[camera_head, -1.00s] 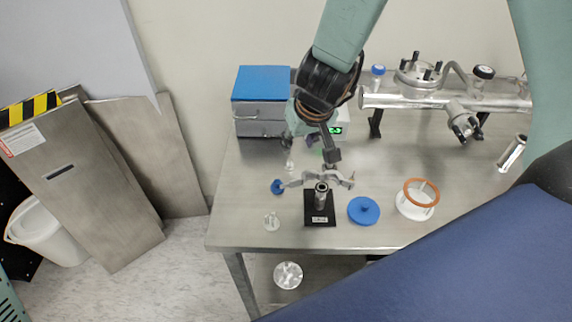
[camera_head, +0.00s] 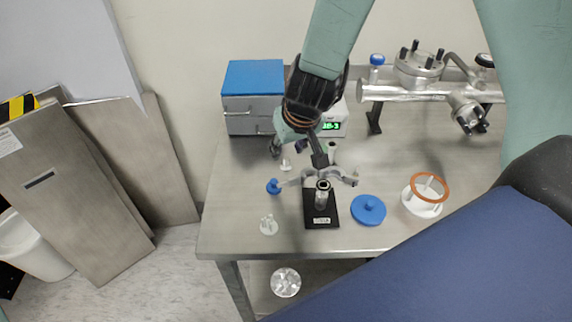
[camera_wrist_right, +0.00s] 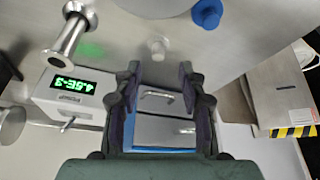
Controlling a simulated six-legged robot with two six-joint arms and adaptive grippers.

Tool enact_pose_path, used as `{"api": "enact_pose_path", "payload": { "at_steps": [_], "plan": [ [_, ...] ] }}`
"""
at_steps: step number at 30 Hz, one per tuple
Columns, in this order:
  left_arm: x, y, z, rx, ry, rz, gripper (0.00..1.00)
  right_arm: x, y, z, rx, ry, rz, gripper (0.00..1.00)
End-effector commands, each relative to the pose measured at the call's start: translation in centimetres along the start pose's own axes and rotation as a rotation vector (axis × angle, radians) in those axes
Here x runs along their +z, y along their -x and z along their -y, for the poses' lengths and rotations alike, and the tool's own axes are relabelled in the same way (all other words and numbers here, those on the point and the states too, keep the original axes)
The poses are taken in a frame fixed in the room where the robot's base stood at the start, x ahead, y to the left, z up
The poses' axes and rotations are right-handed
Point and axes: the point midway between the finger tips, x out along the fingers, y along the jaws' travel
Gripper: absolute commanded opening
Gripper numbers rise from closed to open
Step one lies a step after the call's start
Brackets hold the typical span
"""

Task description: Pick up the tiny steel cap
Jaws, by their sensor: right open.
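A tiny pale grey piece (camera_head: 286,165) stands on the steel table in front of the drawer box; it looks like the steel cap. It also shows in the right wrist view (camera_wrist_right: 158,46), beyond the fingertips and roughly between their lines. My right gripper (camera_head: 298,153) hangs above and just behind it, pointing down. In the right wrist view its two dark fingers (camera_wrist_right: 160,75) are apart with nothing between them. The gripper does not touch the cap as far as I can tell. My left gripper is out of view.
A blue knob (camera_head: 273,186), a silver clamp (camera_head: 345,178), and a steel tube (camera_head: 322,195) on a black stand are close by. A flanged tube (camera_wrist_right: 70,38) and display box (camera_wrist_right: 72,95) are beside the gripper. The blue-topped drawer box (camera_head: 250,105) stands behind.

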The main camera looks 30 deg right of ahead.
Motion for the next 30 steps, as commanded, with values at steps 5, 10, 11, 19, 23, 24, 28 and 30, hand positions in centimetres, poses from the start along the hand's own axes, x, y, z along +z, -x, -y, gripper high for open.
{"api": "enact_pose_path", "payload": {
  "at_steps": [5, 10, 11, 19, 23, 24, 28, 30],
  "plan": [
    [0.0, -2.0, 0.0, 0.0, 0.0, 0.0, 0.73, 0.6, -2.5, -0.3, 0.0, -0.002, 0.0, 0.41],
    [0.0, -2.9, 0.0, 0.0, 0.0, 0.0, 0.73, 0.4, -4.2, -0.3, 0.0, 0.0, 0.0, 0.41],
    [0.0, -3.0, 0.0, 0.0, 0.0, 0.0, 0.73, 0.3, -4.3, -0.3, 0.0, -0.001, 0.0, 0.41],
    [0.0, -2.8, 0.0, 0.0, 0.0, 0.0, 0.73, 0.3, -4.1, -0.3, 0.0, -0.001, 0.0, 0.36],
    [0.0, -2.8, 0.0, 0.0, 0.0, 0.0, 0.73, 0.3, -4.1, -0.3, 0.0, -0.001, 0.0, 0.25],
    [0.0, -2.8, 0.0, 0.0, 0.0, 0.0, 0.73, 0.3, -4.1, -0.3, 0.0, -0.001, 0.0, 0.22],
    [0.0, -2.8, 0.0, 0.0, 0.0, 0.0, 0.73, 0.3, -4.1, -0.3, 0.0, -0.001, 0.0, 0.11],
    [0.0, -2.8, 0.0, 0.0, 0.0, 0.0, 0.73, 0.3, -4.1, -0.3, 0.0, 0.0, 0.0, 0.05]
  ]
}}
